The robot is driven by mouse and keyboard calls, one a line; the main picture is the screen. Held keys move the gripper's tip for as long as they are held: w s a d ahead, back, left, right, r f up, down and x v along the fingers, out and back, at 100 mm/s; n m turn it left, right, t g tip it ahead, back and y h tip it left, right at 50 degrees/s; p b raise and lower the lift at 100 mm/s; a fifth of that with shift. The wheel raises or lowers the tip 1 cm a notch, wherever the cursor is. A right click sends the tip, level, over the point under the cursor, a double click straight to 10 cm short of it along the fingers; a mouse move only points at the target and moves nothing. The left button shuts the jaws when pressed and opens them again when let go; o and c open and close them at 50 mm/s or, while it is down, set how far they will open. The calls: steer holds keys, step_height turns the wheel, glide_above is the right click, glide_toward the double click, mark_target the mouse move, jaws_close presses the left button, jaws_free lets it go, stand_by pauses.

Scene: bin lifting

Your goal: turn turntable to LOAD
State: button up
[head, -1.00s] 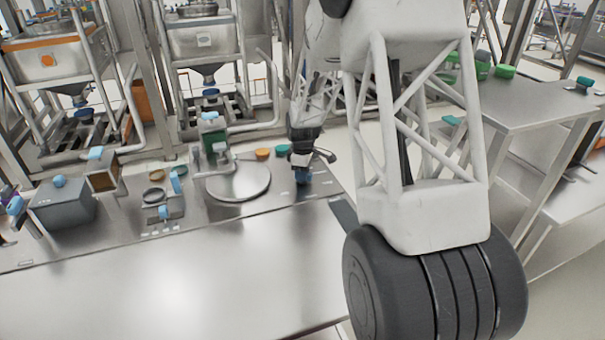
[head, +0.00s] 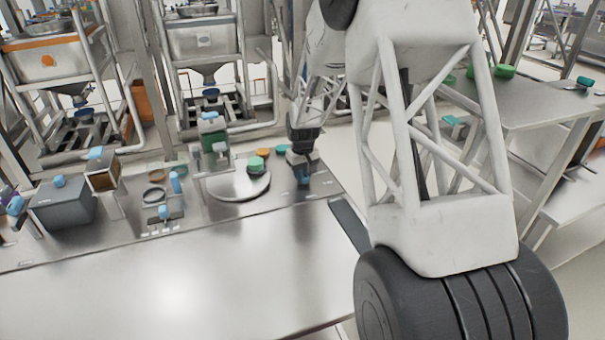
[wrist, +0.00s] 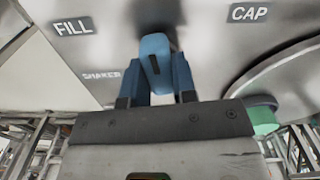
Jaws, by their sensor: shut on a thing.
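The turntable (head: 240,187) is a round, flat metal disc set in the metal bench. A green-topped object (head: 256,164) stands on its far right part. Part of the disc (wrist: 280,72) shows at the right of the wrist view, with a green object (wrist: 265,118) at its edge. My gripper (head: 302,168) is low over the bench, right of the turntable. In the wrist view my gripper (wrist: 158,80) is shut on a blue knob (wrist: 156,60) with a dark slot. FILL, CAP and SHAKER labels show around the knob; I see no LOAD label.
A green and grey station (head: 214,140) stands behind the turntable. Left are a blue-handled fixture (head: 163,205), a brown box (head: 102,175) and a grey box (head: 62,203). Orange (head: 263,152) and green (head: 282,149) caps sit behind. The bench's front is clear.

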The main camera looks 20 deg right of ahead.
steer(key=shift+m, duration=0.6)
steer(key=o, duration=0.9)
steer(key=shift+r, duration=0.1)
steer(key=shift+r, duration=3.85)
